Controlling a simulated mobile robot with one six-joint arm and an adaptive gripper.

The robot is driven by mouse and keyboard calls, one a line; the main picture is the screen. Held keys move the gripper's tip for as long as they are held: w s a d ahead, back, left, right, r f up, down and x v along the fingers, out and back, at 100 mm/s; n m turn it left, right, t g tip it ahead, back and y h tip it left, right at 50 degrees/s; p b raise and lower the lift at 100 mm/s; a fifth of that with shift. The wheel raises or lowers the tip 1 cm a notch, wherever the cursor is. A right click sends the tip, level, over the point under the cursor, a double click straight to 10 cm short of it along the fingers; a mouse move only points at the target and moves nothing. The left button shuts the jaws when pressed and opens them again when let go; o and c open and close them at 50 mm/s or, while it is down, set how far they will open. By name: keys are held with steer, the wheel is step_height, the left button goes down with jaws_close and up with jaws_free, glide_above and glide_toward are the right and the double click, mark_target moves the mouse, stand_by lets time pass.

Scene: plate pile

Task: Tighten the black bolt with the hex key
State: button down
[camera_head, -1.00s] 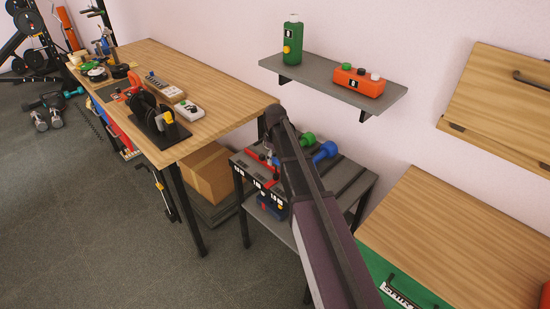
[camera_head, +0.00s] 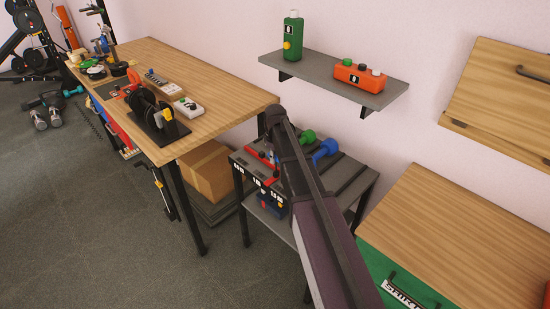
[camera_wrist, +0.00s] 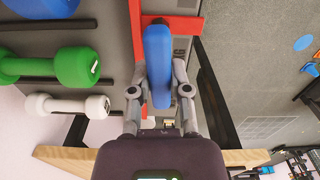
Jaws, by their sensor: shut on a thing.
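In the wrist view, my gripper (camera_wrist: 158,78) is shut on a long, rounded blue handle (camera_wrist: 157,50), with a finger on each side. It may be the hex key's handle; no hex shaft shows. A red bracket (camera_wrist: 184,26) lies just behind and beside the handle's far end. In the head view, my arm hides the gripper at the small dark rack (camera_head: 352,172), where a red part (camera_head: 255,160) shows left of the arm. I cannot make out the black bolt in either view.
Green (camera_wrist: 75,67) and white (camera_wrist: 68,105) dumbbells lie close left of my gripper in the wrist view. A wooden workbench (camera_head: 222,98) with tools stands left of the rack. A wall shelf (camera_head: 318,78) hangs above. Grey floor (camera_head: 110,220) is open at the front left.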

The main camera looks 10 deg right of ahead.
steer(key=m, duration=0.4)
steer(key=shift+d, duration=0.1)
steer(key=m, duration=0.4)
steer(key=shift+s+m, duration=0.1)
steer(key=shift+m, duration=0.3)
steer(key=m, duration=0.4)
steer(key=shift+d, duration=0.15)
steer(key=shift+d+m, duration=0.1)
steer(key=shift+m, duration=2.1)
steer(key=c, duration=0.5)
jaws_free()
